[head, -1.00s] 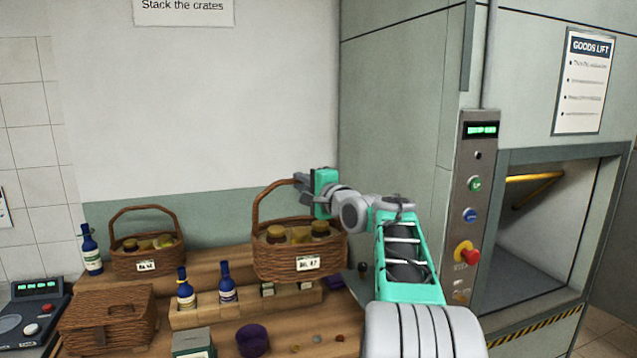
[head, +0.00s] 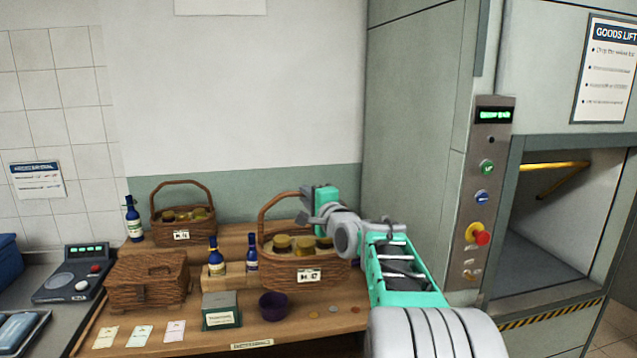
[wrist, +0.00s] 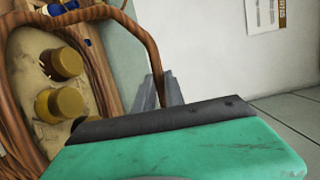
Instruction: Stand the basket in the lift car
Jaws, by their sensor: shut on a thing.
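A wicker basket (head: 285,268) with several yellow-lidded jars and a white label hangs from my gripper (head: 303,208) at the middle of the wooden bench. My gripper is shut on the basket's arched handle; in the wrist view the handle (wrist: 146,40) runs down to the fingers (wrist: 165,95). Jars (wrist: 60,90) show inside the basket. Whether the basket's bottom touches the bench I cannot tell. The lift car (head: 550,235) is at the right, its opening uncovered, with a yellow rail inside and a hazard-striped sill.
A second open basket (head: 182,228) and a lidded hamper (head: 150,280) stand left on the bench. Blue bottles (head: 213,258), a green box (head: 221,310) and a purple pot (head: 273,306) are near. The lift's button panel (head: 480,200) stands between bench and opening.

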